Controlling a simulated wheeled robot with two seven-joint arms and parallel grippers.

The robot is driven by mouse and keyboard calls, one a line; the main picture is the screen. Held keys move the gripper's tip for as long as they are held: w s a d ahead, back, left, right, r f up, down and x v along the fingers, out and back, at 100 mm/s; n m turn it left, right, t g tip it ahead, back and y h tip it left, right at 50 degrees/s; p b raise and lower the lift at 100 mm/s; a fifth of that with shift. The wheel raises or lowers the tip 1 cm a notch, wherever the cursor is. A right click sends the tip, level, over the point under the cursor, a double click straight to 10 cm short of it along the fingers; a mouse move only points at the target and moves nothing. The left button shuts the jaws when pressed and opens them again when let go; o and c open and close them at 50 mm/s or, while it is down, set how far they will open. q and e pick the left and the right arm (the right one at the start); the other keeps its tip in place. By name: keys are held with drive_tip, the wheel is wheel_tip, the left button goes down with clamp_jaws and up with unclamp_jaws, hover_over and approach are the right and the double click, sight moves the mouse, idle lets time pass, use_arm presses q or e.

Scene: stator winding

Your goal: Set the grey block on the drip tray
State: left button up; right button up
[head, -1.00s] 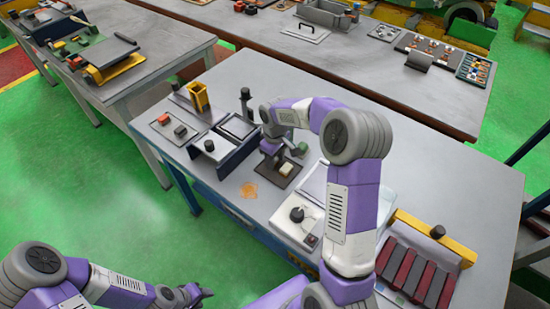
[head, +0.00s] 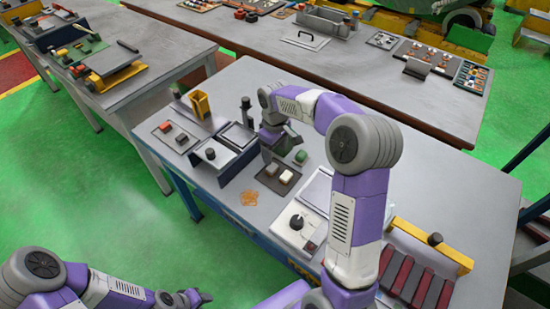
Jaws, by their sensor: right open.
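The dark drip tray (head: 279,187) lies flat near the middle of the blue-sided table. A small grey block (head: 271,170) rests on it, beside a whitish block (head: 286,176). My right gripper (head: 280,148) is open just above and behind the tray's far edge, with its fingers apart from the whitish block. One finger hangs close to the grey block; I cannot tell whether they touch. My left gripper (head: 190,298) is low at the bottom left, away from the table, too small to read.
A green block (head: 301,156) stands right of my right gripper. A dark-walled fixture (head: 225,155) stands left of the drip tray. An orange patch (head: 248,197) marks the tabletop.

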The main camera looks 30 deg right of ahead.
drive_tip(key=shift+r, duration=1.85)
